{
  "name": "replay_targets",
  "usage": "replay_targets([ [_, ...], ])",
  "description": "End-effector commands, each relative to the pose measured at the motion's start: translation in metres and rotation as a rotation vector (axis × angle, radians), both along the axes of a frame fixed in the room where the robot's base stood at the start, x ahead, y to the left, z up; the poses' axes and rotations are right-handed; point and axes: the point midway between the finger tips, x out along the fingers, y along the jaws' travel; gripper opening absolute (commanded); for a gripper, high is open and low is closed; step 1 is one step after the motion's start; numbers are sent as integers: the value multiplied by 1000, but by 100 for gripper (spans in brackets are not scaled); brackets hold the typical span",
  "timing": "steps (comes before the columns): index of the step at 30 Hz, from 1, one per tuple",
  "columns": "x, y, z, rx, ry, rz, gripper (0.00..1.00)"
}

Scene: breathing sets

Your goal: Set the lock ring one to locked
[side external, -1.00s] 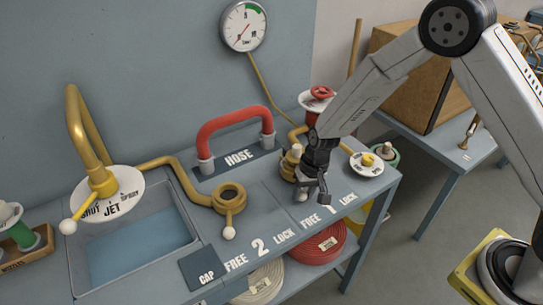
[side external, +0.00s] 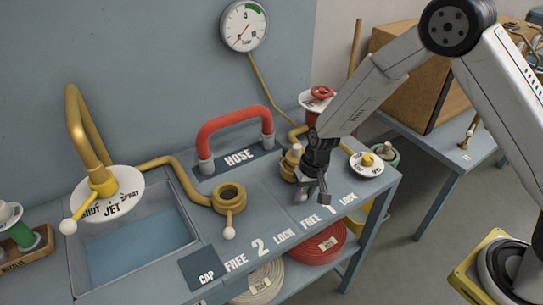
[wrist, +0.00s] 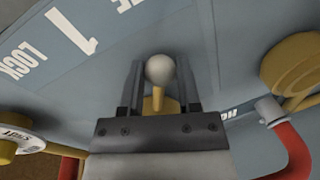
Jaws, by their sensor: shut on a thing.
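Lock ring one (side external: 289,162) is a brass ring fitting on the grey bench, partly hidden behind my gripper (side external: 313,196). Its lever ends in a pale ball knob (wrist: 160,69). In the wrist view, the knob and brass lever (wrist: 158,98) sit between the two fingers of my gripper (wrist: 160,82), which is shut on the lever. The "FREE 1 LOCK" lettering (side external: 331,209) lies on the bench in front of the ring. In the side view my gripper hides the lever, so its exact setting is hard to read.
Lock ring two (side external: 229,195), with its own lever, stands to the left. A red hose handle (side external: 232,119) arches behind. A white dial with a yellow knob (side external: 367,164) is close on the right, and a red valve wheel (side external: 322,92) is behind. Coiled hoses lie below.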

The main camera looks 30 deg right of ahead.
Motion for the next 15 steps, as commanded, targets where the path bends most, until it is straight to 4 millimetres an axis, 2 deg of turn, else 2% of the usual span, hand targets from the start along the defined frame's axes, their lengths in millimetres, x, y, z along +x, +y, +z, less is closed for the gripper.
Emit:
replay_targets([
  [15, -3, -10, 0, 1, -2, 87, 0],
])
